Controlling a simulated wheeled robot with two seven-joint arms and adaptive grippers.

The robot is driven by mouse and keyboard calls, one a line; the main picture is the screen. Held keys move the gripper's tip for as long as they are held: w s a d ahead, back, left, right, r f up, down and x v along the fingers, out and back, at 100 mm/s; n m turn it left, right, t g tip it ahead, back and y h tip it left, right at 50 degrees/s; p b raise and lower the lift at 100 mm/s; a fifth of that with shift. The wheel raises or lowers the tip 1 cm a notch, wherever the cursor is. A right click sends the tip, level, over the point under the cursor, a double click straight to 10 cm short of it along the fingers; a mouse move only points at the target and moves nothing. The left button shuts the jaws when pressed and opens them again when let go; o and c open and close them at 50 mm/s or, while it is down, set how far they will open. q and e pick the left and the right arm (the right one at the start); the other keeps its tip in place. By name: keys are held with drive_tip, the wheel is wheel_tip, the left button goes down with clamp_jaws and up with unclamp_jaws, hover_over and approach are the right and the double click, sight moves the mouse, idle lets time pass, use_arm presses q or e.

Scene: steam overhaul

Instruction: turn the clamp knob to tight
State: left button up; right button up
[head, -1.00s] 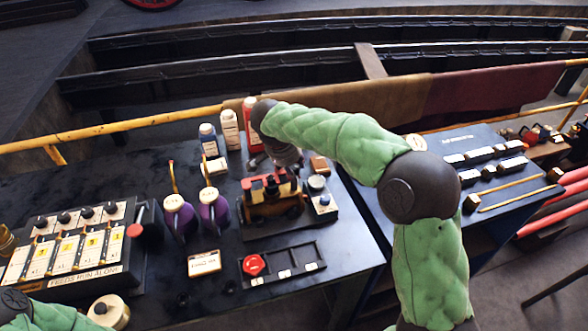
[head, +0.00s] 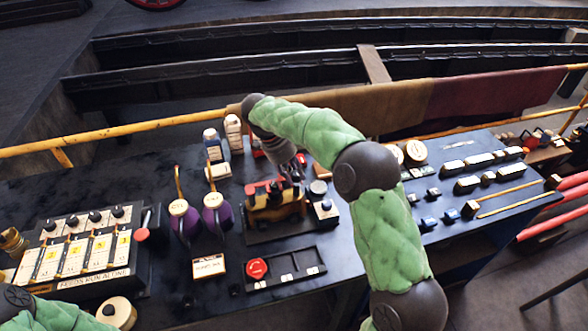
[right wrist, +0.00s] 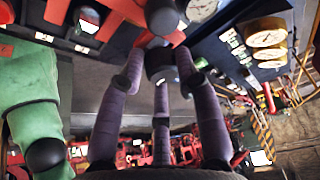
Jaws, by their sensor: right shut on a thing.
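In the head view the knob is too small and covered to tell apart. My left gripper is out of view; only part of my left arm shows at the lower left.
Two purple oil cans (head: 184,220) stand left of the locomotive. A tray with a red knob (head: 256,268) lies in front. A control panel (head: 80,250) is at the left. Bottles (head: 212,145) stand behind. A second bench (head: 470,170) with levers is at the right.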

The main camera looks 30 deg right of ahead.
drive_tip(key=shift+w+d+r+m+g+y+p, duration=0.15)
drive_tip(key=shift+m+p, duration=0.15)
drive_tip(key=shift+m, duration=0.3)
drive_tip(key=shift+w+d+r+m+g+y+p, duration=0.15)
drive_tip(key=shift+m+p, duration=0.1)
drive_tip(key=shift+m, duration=0.35)
drive_tip(key=o, duration=1.1)
drive_tip(key=shift+s+f, duration=0.1)
drive_tip(key=shift+f, duration=0.05)
drive_tip(key=shift+a, duration=0.1)
drive_tip(key=shift+a+r, duration=0.1)
drive_tip(key=shift+r, duration=0.15)
drive_tip(key=v, duration=1.1)
drive_tip(key=shift+r, duration=0.2)
